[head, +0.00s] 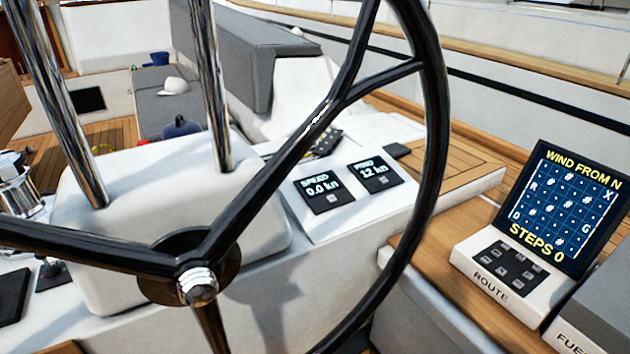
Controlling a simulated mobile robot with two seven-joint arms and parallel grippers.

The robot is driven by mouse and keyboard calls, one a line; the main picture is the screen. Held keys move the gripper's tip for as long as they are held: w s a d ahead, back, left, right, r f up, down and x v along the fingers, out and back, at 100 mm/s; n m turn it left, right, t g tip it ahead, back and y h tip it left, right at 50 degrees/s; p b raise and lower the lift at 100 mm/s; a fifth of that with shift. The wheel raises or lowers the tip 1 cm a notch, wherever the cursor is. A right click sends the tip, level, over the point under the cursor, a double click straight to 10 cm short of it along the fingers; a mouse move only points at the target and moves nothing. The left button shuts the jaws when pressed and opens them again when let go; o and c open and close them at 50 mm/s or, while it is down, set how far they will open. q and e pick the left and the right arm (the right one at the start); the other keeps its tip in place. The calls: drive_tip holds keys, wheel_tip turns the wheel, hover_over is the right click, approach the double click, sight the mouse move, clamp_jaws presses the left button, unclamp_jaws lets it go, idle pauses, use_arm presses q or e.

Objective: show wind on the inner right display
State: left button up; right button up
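Two small black displays sit side by side on the white console behind the steering wheel. The left display (323,189) reads SPEED 0.0 kn. The right display (375,174) reads 12 kn under a short word that is too small to read surely. Each has a small grey button below its text: one on the left display (332,198) and one on the right display (382,183). I cannot tell from this view alone which one is the inner right display. Neither of my grippers is in view.
The black steering wheel (437,130) with its spokes stands in front of the console. Two chrome posts rise at the left. At the right is a ROUTE keypad (508,268) with a screen (567,205) reading WIND FROM N, STEPS 0. A dark handset (325,142) lies behind the displays.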

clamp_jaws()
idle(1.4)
